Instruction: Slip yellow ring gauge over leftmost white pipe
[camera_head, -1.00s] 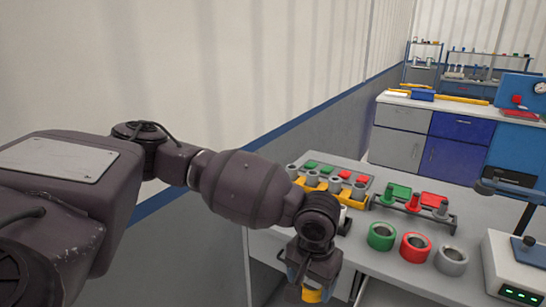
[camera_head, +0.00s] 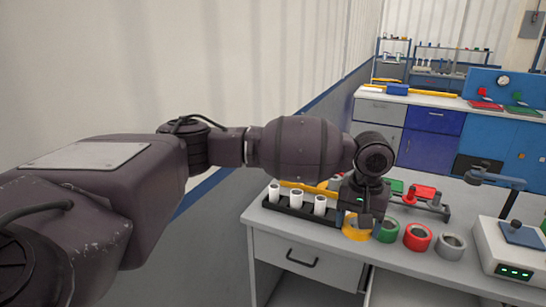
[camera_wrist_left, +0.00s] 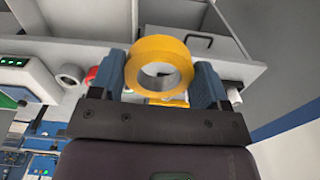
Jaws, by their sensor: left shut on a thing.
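The leftmost white pipe (camera_head: 274,193) stands upright in a black rack (camera_head: 297,212) near the table's left front. Two more white pipes, the middle one (camera_head: 296,198) and the right one (camera_head: 320,205), stand in the same rack. My left gripper (camera_head: 362,221) is to the right of the rack, shut on the yellow ring gauge (camera_head: 355,234). The gripper partly hides the ring in the head view. In the left wrist view, the ring (camera_wrist_left: 160,44) sits between the two blue fingers, its hole open and empty. The ring is apart from the pipes. My right gripper is not in view.
A green ring (camera_head: 387,231), a red ring (camera_head: 417,238) and a grey ring (camera_head: 451,246) stand in a row to the right of my left gripper. A rack with red parts (camera_head: 424,193) is behind them. A white device (camera_head: 500,250) stands at the right. My arm hides part of the table.

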